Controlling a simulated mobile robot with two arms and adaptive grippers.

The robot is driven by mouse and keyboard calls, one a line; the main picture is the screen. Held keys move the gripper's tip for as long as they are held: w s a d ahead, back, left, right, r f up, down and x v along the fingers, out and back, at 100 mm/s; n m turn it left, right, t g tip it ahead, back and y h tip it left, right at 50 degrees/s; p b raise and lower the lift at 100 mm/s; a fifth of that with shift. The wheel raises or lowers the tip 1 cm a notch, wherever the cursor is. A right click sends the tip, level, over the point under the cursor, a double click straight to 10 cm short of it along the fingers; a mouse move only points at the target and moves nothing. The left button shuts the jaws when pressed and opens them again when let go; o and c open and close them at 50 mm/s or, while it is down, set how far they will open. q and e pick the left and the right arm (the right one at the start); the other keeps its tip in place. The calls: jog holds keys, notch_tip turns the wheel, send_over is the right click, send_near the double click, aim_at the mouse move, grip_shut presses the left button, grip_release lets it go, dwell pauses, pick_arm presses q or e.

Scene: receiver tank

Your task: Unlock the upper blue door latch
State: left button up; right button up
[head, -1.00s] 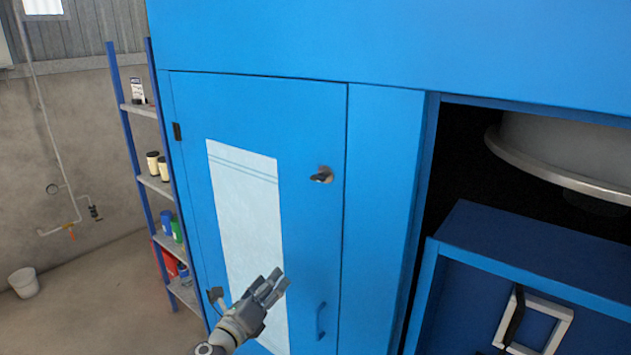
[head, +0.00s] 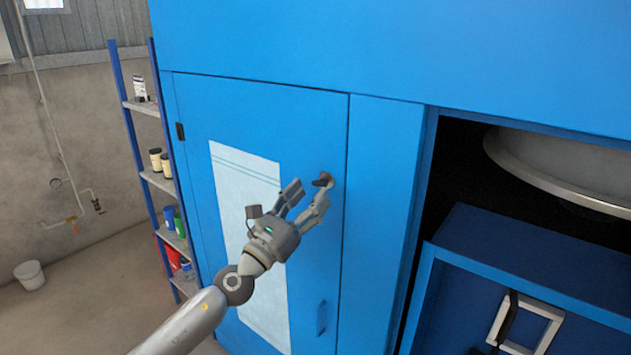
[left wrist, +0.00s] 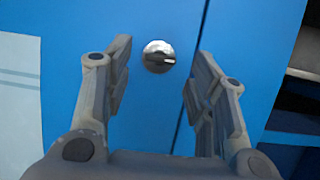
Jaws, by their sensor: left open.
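The upper latch (head: 325,181) is a small dark knob on a round metal base, near the right edge of the blue door (head: 312,120). In the left wrist view the latch (left wrist: 159,57) shows as a shiny round base with a dark bar across it. My left gripper (head: 308,194) is open, its fingertips just short of the latch in the head view. In the left wrist view the latch lies between the two spread fingers of my left gripper (left wrist: 157,70), a little ahead of them, with no contact visible. My right gripper is not in view.
A blue handle (head: 321,318) sits lower on the door. A white panel (head: 262,235) runs down the door's middle. A shelf rack (head: 150,105) with jars stands at the left. An open dark bay with a blue box (head: 530,250) is at the right.

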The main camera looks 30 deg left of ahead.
pick_arm(q)
jog(key=shift+p+x, duration=0.35)
jog(key=shift+x, duration=1.25)
jog(key=shift+f, duration=0.1)
jog(key=c, duration=1)
